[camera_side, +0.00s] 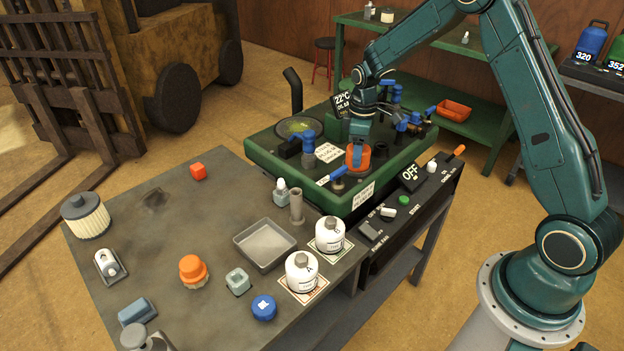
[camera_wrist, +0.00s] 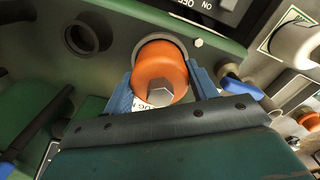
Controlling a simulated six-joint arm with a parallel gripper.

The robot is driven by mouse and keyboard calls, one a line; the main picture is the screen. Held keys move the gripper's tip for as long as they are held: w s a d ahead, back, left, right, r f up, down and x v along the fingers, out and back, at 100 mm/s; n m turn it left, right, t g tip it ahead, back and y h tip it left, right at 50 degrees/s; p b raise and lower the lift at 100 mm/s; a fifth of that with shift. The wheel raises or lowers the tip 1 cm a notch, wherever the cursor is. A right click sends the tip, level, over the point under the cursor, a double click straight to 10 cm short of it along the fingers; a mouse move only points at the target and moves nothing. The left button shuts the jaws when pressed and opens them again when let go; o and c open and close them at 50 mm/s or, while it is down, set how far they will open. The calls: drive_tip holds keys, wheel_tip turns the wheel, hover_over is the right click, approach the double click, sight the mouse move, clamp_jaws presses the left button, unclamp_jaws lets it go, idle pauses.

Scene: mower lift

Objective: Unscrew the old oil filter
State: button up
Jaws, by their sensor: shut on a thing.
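The old oil filter (camera_side: 357,157) is an orange cylinder on the green engine deck (camera_side: 262,148). My gripper (camera_side: 357,146) comes down on it from above. In the wrist view the filter (camera_wrist: 159,72) sits between the two blue fingers of my gripper (camera_wrist: 160,85), with a grey hex end facing the camera. The fingers are shut on its sides. The filter's far end meets a round grey seat in the green housing.
Blue-handled valves (camera_side: 307,147) rise from the deck near my gripper. A control panel (camera_side: 412,200) runs along the front.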

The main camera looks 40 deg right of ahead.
drive_tip(key=shift+n, duration=0.7)
drive_tip(key=n, duration=0.4)
drive_tip(key=shift+n, duration=1.2)
drive_tip(key=n, duration=0.3)
drive_tip(key=shift+n, duration=0.3)
drive_tip(key=shift+r, duration=0.4)
drive_tip(key=shift+r, duration=0.35)
